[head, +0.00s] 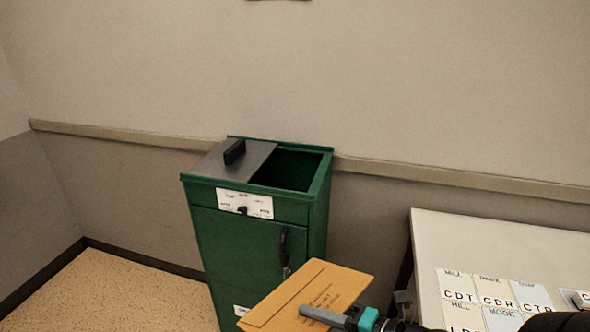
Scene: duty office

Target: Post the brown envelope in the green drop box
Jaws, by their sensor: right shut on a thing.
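The green drop box (245,248) stands against the wall at the picture's middle. Its grey lid (229,160) with a black handle covers the left part of the top, and the right part is an open gap with a dark inside. My right gripper (330,316) is shut on the brown envelope (313,289) at the bottom, in front of the box. The envelope is tilted, with printed text facing up, and overlaps the view of the box's lower front right. The envelope's lower edge is near the picture's bottom. My left gripper is not in view.
A pale table (500,243) stands at the right, with several labelled cards such as CDT (458,288) on it. A wall rail (460,180) runs behind the box. The speckled floor (120,292) at the left is clear.

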